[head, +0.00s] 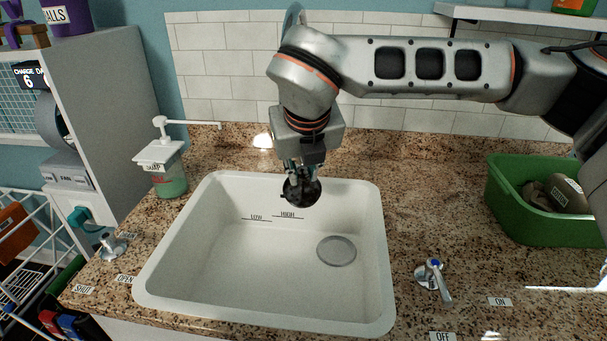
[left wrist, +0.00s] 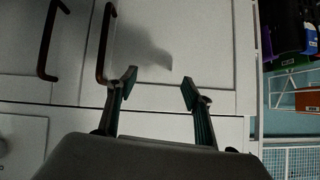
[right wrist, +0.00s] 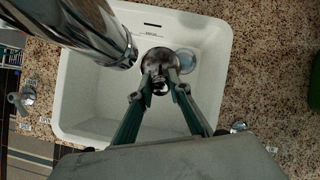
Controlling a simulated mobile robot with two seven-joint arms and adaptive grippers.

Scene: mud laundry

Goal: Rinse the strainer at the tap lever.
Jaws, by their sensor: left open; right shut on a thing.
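My right gripper (head: 302,170) is shut on a dark round strainer (head: 302,193) and holds it above the back part of the white sink (head: 165,258). In the right wrist view the strainer (right wrist: 160,60) shows as a shiny dark disc with a knob between the fingertips (right wrist: 160,82). The tap lever (head: 434,280) stands on the counter right of the sink, its handle pointing toward the front, nearer the OFF label than ON. No running water shows. My left gripper (left wrist: 160,85) is open and empty, in front of white cabinet doors.
A second lever (head: 110,247) with SHUT and OPEN labels is left of the sink. A soap dispenser (head: 162,170) stands behind it. A green tub (head: 535,205) stands at right. A round grey drain (head: 336,250) lies in the sink floor. A large chrome cylinder (right wrist: 95,28) is close to the strainer.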

